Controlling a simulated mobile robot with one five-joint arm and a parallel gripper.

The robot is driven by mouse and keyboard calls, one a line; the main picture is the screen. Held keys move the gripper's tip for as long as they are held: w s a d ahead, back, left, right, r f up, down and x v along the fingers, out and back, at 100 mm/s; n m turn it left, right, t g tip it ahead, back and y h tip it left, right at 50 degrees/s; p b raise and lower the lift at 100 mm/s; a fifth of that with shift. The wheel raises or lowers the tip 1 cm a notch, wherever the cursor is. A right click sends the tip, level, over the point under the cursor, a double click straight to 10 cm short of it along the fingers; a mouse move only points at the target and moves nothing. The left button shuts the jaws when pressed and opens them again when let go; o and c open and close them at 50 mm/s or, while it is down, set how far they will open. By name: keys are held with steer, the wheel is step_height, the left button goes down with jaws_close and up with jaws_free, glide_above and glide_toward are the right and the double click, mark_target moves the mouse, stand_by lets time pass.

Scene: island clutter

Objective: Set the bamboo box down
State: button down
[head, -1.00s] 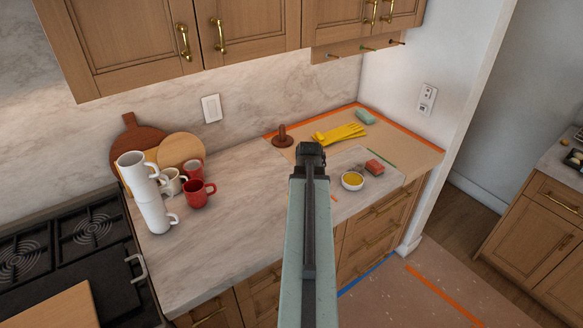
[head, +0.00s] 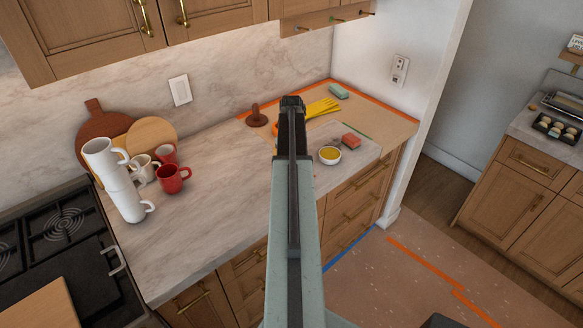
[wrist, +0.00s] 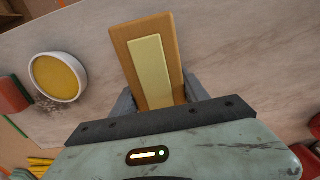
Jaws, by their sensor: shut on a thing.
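The bamboo box (wrist: 128,38) is a long tan-brown block with a paler yellow panel on its face. In the wrist view my gripper (wrist: 158,96) has a dark finger on each side of it and is shut on it. Marble counter shows around the box; I cannot tell whether the box touches it. In the head view my gripper (head: 291,102) is over the counter (head: 215,185), and my arm hides the box.
Right of my arm are a white bowl of yellow contents (head: 330,155), a red block (head: 351,140) and yellow gloves (head: 322,108). A brown plunger-like thing (head: 256,118) stands behind. Stacked white mugs (head: 120,180) and red mugs (head: 173,179) stand left. Bare counter lies between.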

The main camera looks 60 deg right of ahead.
step_height(320, 180, down, 3)
steer(key=shift+a+r+b, duration=0.1)
steer(key=shift+b, duration=0.5)
steer(key=shift+r, duration=0.2)
steer(key=shift+f, duration=0.1)
steer(key=c, duration=0.6)
jaws_free()
step_height(320, 180, up, 12)
steer(key=p, duration=1.2)
steer(key=shift+r+p, duration=0.25)
steer(key=shift+p, duration=0.05)
steer(key=shift+f, duration=0.1)
